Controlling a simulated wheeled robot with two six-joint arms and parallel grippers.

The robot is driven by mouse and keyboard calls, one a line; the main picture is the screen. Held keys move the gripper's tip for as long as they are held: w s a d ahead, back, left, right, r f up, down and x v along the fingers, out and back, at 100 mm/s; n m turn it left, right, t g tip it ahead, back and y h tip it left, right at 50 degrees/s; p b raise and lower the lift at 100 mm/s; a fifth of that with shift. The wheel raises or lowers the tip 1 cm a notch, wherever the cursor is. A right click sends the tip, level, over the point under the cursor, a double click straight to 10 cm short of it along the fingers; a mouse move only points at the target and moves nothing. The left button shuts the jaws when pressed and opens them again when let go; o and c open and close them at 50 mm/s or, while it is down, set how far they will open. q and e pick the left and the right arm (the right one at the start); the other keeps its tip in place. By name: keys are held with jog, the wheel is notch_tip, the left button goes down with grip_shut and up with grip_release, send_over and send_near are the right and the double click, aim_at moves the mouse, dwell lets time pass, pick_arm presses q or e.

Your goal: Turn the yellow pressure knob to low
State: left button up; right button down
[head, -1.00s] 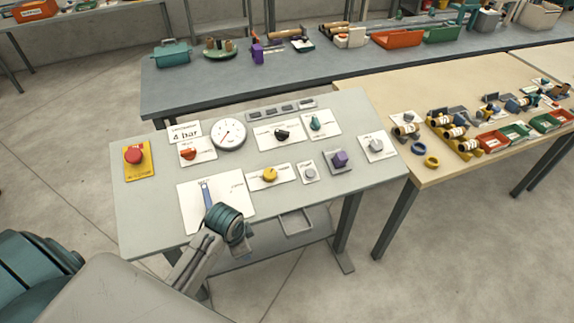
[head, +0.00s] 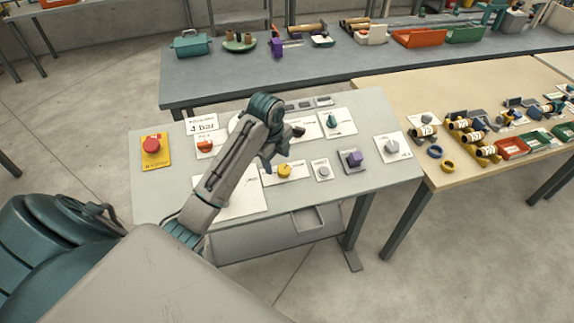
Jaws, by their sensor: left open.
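The yellow pressure knob (head: 284,171) sits on a white label plate on the grey panel table (head: 380,183). Its round body is in view; the left part of its plate is hidden behind my arm. The small print on the plate is too small to read. My left gripper (head: 268,163) hangs down from the wrist just left of and above the yellow knob in the picture. It is open and appears apart from the knob. My right gripper is not in view.
My arm mostly hides the round gauge. A wooden table (head: 450,180) stands right.

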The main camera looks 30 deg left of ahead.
aim_at(283, 167)
pick_arm(q)
jog(key=shift+w+a+r+m+b, duration=0.2)
jog(key=shift+w+m+b, duration=0.25)
jog(key=shift+w, duration=0.2)
jog(key=shift+w+a+r+m+b, duration=0.2)
jog(key=shift+w+m+b, duration=0.15)
jog(key=shift+w+m, duration=0.25)
jog(key=f+p, duration=0.1)
jog(key=f, duration=0.1)
jog(key=f+p, duration=0.1)
jog(key=f, duration=0.1)
jog(key=w+f+p, duration=0.1)
jog(key=f, duration=0.1)
jog(key=shift+d+f, duration=0.15)
jog(key=shift+f, duration=0.2)
jog(key=shift+w+f, duration=0.1)
jog(key=shift+f, duration=0.7)
jog(key=c, duration=1)
